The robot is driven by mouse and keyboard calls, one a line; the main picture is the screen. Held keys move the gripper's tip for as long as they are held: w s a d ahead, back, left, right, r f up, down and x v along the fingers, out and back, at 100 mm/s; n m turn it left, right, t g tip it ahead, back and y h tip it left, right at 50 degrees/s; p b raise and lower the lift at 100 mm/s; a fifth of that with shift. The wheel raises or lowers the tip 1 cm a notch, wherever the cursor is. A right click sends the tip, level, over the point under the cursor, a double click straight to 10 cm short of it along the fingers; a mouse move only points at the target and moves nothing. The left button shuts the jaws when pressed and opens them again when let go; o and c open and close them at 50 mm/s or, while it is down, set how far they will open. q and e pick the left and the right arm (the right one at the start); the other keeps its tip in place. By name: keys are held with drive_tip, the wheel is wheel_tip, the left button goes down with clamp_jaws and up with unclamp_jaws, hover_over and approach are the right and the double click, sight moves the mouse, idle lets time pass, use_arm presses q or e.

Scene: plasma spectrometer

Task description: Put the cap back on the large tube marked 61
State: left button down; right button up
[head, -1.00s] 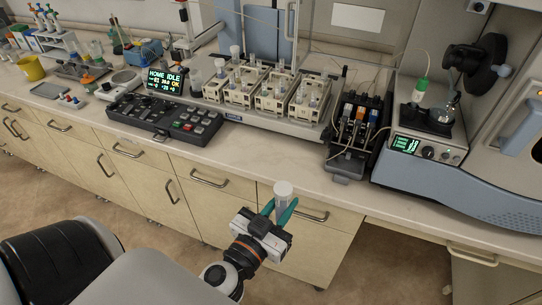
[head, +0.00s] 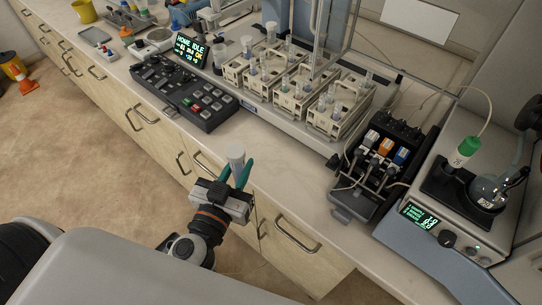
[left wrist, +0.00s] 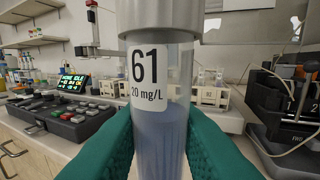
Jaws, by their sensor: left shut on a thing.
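My left gripper (head: 236,172) is shut on the large tube marked 61 and holds it upright in front of the counter's front edge. In the left wrist view the tube (left wrist: 160,110) stands between the two green fingers, with a "61 20 mg/L" label and bluish-grey liquid inside. A wider pale grey cap-like top (left wrist: 160,20) sits on the tube; its upper end is cut off there. In the head view this top (head: 236,152) shows whitish above the fingers. No separate loose cap can be made out. My right gripper is not in view.
Racks of vials (head: 290,92) stand on the counter beyond the gripper. A keypad console (head: 185,95) with a display is to their left. A block with coloured modules (head: 375,165) and an instrument with a green-capped tube (head: 465,150) are at right. Bare counter (head: 275,150) lies between.

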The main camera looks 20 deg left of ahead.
use_arm(q)
drive_tip(key=shift+s+a+r, duration=0.1)
drive_tip(key=shift+s+a, duration=0.2)
drive_tip(key=shift+s, duration=0.1)
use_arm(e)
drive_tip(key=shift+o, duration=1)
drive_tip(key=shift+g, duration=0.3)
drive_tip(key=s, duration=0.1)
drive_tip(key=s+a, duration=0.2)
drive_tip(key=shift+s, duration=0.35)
use_arm(q)
drive_tip(key=shift+w+d, duration=0.15)
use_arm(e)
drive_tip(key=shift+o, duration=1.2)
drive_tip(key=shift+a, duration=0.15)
use_arm(q)
drive_tip(key=w+d+m+h+b, duration=0.1)
drive_tip(key=w+d+m+h, duration=0.1)
drive_tip(key=w, duration=0.5)
drive_tip(key=w+d+m+g+h+b, duration=0.1)
drive_tip(key=w+d+m+h+b, duration=0.1)
drive_tip(key=w+h, duration=0.2)
drive_tip(key=w, duration=0.3)
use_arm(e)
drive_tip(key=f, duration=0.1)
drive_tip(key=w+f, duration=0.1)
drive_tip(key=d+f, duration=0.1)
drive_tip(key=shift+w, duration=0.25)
